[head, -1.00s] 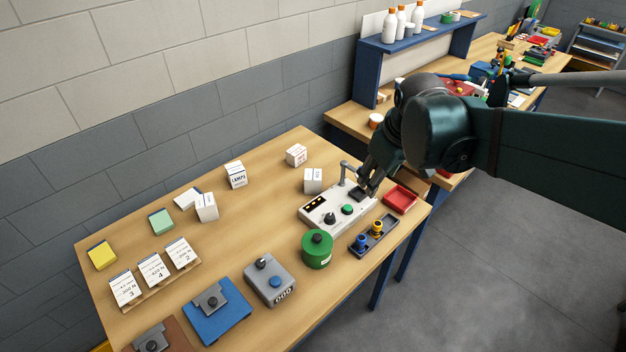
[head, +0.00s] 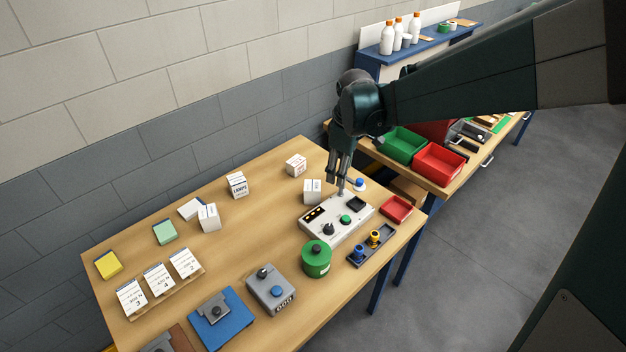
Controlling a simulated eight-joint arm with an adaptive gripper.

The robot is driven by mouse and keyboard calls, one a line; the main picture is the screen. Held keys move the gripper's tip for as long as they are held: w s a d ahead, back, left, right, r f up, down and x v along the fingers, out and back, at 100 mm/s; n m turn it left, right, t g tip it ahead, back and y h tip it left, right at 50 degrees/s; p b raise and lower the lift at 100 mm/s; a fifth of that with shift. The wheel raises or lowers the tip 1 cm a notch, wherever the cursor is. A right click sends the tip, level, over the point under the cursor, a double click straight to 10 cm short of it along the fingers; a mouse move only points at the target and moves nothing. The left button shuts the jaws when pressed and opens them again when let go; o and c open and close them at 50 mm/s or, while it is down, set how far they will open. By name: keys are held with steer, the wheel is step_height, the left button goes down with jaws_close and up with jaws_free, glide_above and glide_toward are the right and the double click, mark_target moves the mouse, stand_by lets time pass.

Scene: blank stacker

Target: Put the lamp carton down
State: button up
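The lamp carton (head: 237,186) is a small white box with a dark "LAMPS" label. It stands on the wooden table near its back edge, with nothing holding it. My gripper (head: 337,185) points down behind the grey control box, well to the right of the lamp carton. Its fingers look spread, with nothing seen between them. A plain white carton (head: 312,191) stands just left of the fingers.
A red-lettered carton (head: 296,165) and another white carton (head: 208,217) stand on the table (head: 255,235). The control box (head: 336,218), green canister (head: 316,259) and red tray (head: 396,208) fill the right side. Bare wood lies around the lamp carton.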

mark_target(313, 185)
steer(key=w+a+f+n+p, duration=0.1)
steer(key=w+a+f, duration=0.1)
steer(key=f, duration=0.1)
steer(key=w+a+f+n+g+p, duration=0.1)
steer(key=w+a+f+n, duration=0.1)
steer(key=w+a+f, duration=0.1)
steer(key=w+a+f+n+p, duration=0.1)
steer(key=w+a+f, duration=0.1)
steer(key=a, duration=0.1)
steer(key=shift+w+a+f+n+g+p, duration=0.1)
steer(key=shift+w+f+n+g+p, duration=0.2)
steer(key=shift+f+g+p, duration=0.1)
steer(key=shift+w+a+f, duration=0.2)
steer(key=shift+a+f, duration=0.15)
steer(key=shift+f, duration=0.15)
steer(key=shift+f+n, duration=0.15)
steer(key=shift+n, duration=0.15)
steer(key=shift+f, duration=0.1)
steer(key=shift+f, duration=1.2)
steer(key=shift+a+f, duration=0.15)
steer(key=shift+f, duration=2.45)
steer(key=c, duration=0.7)
